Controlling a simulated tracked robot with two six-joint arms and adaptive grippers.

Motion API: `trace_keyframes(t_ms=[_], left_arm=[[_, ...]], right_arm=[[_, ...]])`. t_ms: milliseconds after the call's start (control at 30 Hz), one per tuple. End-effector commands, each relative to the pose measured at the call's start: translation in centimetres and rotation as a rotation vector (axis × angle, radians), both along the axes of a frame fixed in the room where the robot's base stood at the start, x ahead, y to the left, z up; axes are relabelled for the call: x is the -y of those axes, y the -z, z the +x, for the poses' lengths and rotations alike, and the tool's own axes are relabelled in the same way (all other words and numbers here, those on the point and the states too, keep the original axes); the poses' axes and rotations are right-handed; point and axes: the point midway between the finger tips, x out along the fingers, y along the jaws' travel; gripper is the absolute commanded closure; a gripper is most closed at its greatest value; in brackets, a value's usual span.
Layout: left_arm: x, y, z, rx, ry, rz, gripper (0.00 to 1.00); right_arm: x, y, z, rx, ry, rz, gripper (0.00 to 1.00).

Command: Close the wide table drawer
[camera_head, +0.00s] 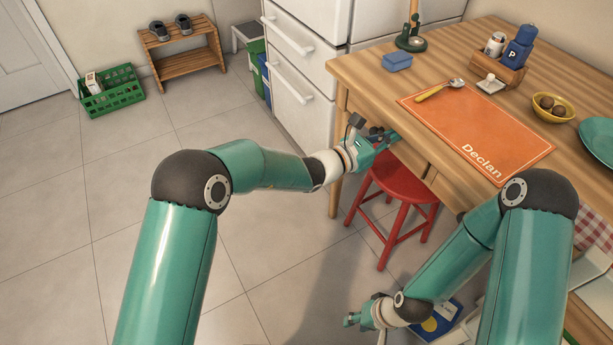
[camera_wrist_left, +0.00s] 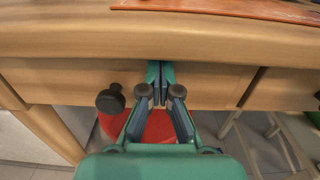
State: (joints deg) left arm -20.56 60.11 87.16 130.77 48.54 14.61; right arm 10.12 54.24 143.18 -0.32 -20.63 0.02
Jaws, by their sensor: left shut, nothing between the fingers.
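The wooden table (camera_head: 480,60) stands at the right, with a wide drawer under its front edge. In the left wrist view the drawer front (camera_wrist_left: 215,82) runs across below the tabletop edge, and a dark round knob (camera_wrist_left: 110,98) shows left of the fingers. It looks nearly flush, but any small gap is hard to judge. My left gripper (camera_head: 388,138) is shut and empty at the drawer front; its fingertips (camera_wrist_left: 160,72) are at or very near the wood, contact unclear. My right gripper (camera_head: 350,320) hangs low above the floor; its finger opening is unclear.
A red stool (camera_head: 402,183) stands under the table, close below my left gripper. A white fridge-like cabinet (camera_head: 305,75) stands behind.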

Motion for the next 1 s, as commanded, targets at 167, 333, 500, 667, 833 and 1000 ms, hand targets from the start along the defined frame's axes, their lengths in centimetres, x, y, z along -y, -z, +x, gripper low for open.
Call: trace_keyframes(t_ms=[167,333,500,667,833,1000], left_arm=[[0.4,-0.1,0.3,0.001,-0.003,-0.001,1.00],[0.6,-0.1,0.2,0.002,0.000,-0.002,1.00],[0.5,-0.2,0.2,0.004,0.000,-0.002,1.00],[-0.2,-0.1,-0.2,0.004,0.002,-0.002,1.00],[-2.0,0.1,-1.2,0.000,0.007,-0.001,1.00],[-5.0,-0.1,-3.1,-0.004,0.011,-0.003,1.00]], right_arm=[[0.0,0.1,0.0,0.000,0.000,0.000,0.65],[0.0,0.1,0.0,0.000,0.000,0.000,0.65],[0.0,0.1,0.0,0.000,0.000,0.000,0.65],[0.0,0.3,0.0,0.000,0.000,0.000,0.65],[0.0,0.8,0.0,0.000,0.000,0.000,0.65],[0.0,0.3,0.0,0.000,0.000,0.000,0.65]])
